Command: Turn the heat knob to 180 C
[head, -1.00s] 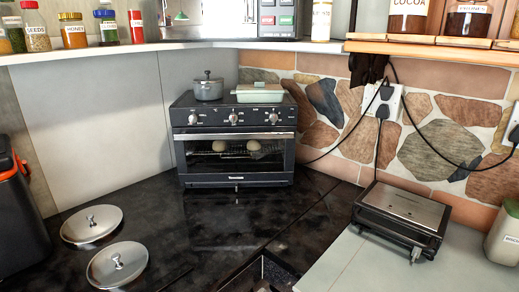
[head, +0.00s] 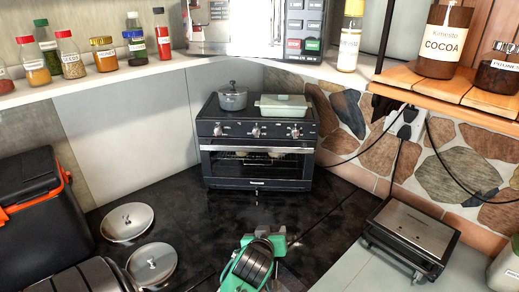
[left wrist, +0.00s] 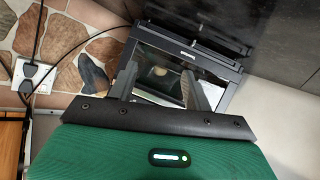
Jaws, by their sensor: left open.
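A dark toaster oven (head: 258,165) stands at the back of the black counter, its glass door shut. Three knobs sit in a row above the door: left (head: 217,131), middle (head: 256,132) and right (head: 295,132). Their markings are too small to read, so I cannot tell which is the heat knob or its setting. My left gripper (head: 262,236) is in front of and below the oven, apart from the knobs. In the left wrist view the left gripper (left wrist: 158,82) is open and empty, with the oven (left wrist: 215,50) beyond its fingers. My right gripper is not in view.
A grey pot (head: 232,97) and a pale green dish (head: 283,105) stand on the oven. Two metal lids (head: 127,222) (head: 152,263) lie at left. A black and orange box (head: 35,200) is far left. A flat grill (head: 411,232) stands at right. A shelf (head: 150,75) overhangs behind.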

